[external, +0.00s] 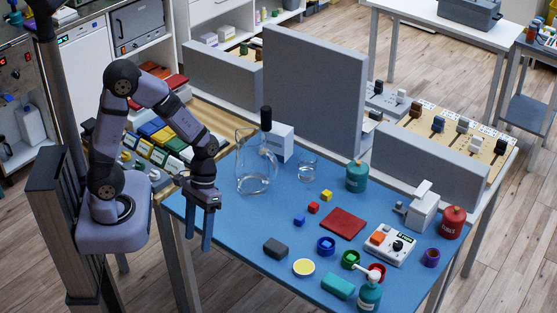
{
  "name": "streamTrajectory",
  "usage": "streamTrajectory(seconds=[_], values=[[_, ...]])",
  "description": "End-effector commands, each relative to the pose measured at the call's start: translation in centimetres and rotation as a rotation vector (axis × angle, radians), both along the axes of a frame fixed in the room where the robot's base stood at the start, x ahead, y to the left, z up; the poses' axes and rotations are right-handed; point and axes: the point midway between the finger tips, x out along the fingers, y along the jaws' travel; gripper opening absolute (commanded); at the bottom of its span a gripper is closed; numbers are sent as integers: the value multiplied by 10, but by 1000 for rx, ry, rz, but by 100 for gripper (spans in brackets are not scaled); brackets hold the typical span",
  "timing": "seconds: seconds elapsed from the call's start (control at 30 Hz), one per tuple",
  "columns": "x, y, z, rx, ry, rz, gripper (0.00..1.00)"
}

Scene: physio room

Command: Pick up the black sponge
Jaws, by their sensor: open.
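The black sponge (275,248) is a small dark block lying flat on the blue table mat, near the front edge, left of a yellow-topped round dish. My gripper (198,240) points down at the left end of the table. Its two blue fingers are apart with nothing between them. It is to the left of the sponge and not touching it. Its exact height over the table edge is hard to tell.
A glass jug (252,174) stands behind the sponge. A yellow-topped dish (303,268), a blue ring-shaped dish (326,246) and a teal block (337,286) lie to its right. Small cubes and a red square (343,223) are farther back. The mat between gripper and sponge is clear.

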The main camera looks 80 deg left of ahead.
Motion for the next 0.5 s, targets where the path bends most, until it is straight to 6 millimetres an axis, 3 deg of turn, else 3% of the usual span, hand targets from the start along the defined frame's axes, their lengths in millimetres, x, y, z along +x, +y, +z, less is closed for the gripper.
streamTrajectory(seconds=[0.27,0.5], values=[[63,-8,-32,-358,217,637,57],[132,35,-65,-665,299,1156,57]])
